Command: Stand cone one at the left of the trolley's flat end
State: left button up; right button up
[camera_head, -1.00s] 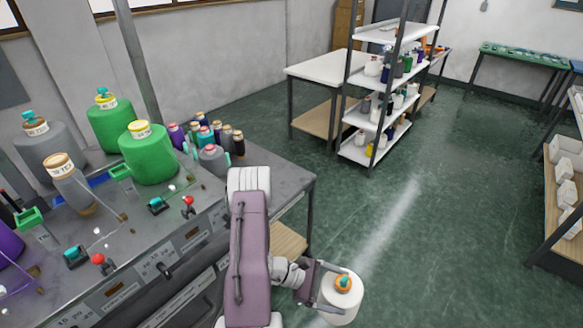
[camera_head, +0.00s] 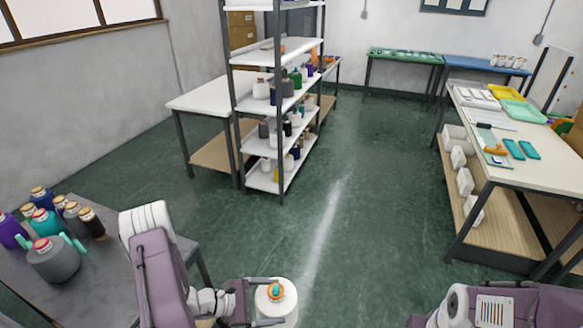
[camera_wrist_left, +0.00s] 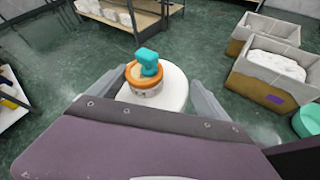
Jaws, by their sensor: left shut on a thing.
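A white yarn cone (camera_head: 285,314) with an orange top and a teal piece on it is held upright in my left gripper (camera_head: 270,302), at the bottom middle of the head view. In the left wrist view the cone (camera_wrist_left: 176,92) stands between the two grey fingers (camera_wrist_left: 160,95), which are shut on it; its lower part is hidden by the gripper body. The cone is over open green floor. No trolley flat end can be made out with certainty. My right arm shows at the bottom right of the head view, but its gripper is out of view.
A bench (camera_head: 95,290) with several cones is at the left. A white shelf rack (camera_head: 283,101) of cones stands ahead beside a white table (camera_head: 205,98). A worktable (camera_head: 545,170) is at the right. The wrist view shows crates (camera_wrist_left: 262,82). The middle floor is clear.

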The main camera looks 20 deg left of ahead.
aim_at(112, 302)
jog(key=i+u, duration=0.1)
jog(key=u, duration=0.3)
jog(key=l+u, duration=0.1)
jog(key=u, duration=0.35)
jog(key=i+l+u, duration=0.1)
jog(key=u, duration=0.3)
jog(key=i+l+u, duration=0.1)
jog(key=u, duration=0.35)
